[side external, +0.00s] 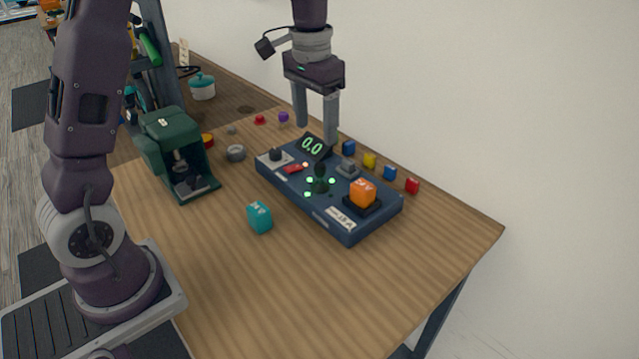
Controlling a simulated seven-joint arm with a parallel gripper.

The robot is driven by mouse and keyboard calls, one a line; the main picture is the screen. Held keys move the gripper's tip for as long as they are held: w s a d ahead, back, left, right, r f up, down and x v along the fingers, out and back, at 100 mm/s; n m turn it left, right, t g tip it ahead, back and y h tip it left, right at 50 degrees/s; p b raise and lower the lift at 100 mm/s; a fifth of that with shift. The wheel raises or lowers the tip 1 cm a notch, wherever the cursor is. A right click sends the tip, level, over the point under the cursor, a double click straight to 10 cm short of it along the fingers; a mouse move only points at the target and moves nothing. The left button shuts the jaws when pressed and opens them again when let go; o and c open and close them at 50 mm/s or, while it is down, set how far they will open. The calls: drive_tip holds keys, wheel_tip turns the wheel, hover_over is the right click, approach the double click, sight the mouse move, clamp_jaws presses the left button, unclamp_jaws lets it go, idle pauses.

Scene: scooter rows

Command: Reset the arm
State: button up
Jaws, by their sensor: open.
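I cannot tell from this view how high the fingertips are above the panel. My arm rises from its base at the left and leaves the top of the picture before coming down to the gripper.
An orange cube (363,192) sits on the panel's right part. A teal cube (259,217) lies in front. A green machine (179,150) stands left. The front of the wooden table (300,290) is clear.

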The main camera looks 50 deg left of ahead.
drive_tip(key=s+d+r+t, duration=0.2)
drive_tip(key=s+d+r, duration=0.15)
drive_tip(key=s, duration=0.45)
drive_tip(key=s+d+r+t, duration=0.1)
drive_tip(key=s+d+r, duration=0.1)
drive_tip(key=s+r, duration=0.4)
drive_tip(key=s+d+f+t, duration=0.1)
drive_tip(key=s+f, duration=0.3)
drive_tip(key=s, duration=0.7)
drive_tip(key=shift+s+d+t, duration=0.2)
drive_tip(key=shift+s+t, duration=0.15)
drive_tip(key=shift+t, duration=0.15)
